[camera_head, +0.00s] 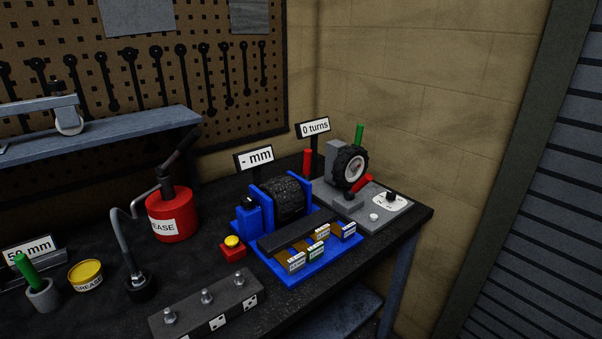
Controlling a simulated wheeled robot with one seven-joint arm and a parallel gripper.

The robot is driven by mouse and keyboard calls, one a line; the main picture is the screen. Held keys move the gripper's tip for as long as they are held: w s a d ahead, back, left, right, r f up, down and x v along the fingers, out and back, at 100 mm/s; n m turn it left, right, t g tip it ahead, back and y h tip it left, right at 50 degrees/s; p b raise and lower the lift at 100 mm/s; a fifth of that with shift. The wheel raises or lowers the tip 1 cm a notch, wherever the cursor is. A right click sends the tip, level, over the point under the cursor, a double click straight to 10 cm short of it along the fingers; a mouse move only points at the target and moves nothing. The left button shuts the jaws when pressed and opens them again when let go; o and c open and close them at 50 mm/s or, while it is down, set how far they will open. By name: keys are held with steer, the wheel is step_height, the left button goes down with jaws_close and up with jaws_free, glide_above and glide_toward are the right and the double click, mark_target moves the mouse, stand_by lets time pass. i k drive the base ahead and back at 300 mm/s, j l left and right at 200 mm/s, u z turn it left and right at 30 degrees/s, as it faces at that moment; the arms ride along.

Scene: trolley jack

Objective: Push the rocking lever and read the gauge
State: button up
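My gripper is not in view. I cannot tell for sure which part is the rocking lever. A red grease can (171,214) has a dark slanted handle (182,150) on top. Beside a small black wheel (350,167) on a grey base, a red handle (362,183) and a green handle (359,136) stick out. No dial gauge is plain to see. A sign reading "- mm" (254,160) stands behind a blue device (250,213) with a black roller. A sign reading "0 turns" (313,129) stands near the wheel. A left sign (29,249) seems to read "50 mm".
A dark bench (205,258) ends at the right before a brick wall. A shelf (150,128) overhangs the back left.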

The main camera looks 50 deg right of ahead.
mark_target(307, 152)
steer(key=i+l+z, duration=0.1)
steer(key=z, duration=0.25)
steer(key=i+z, duration=0.15)
steer(key=z, duration=0.2)
steer(key=i+z, duration=0.1)
steer(key=z, duration=0.25)
steer(key=i+l, duration=0.05)
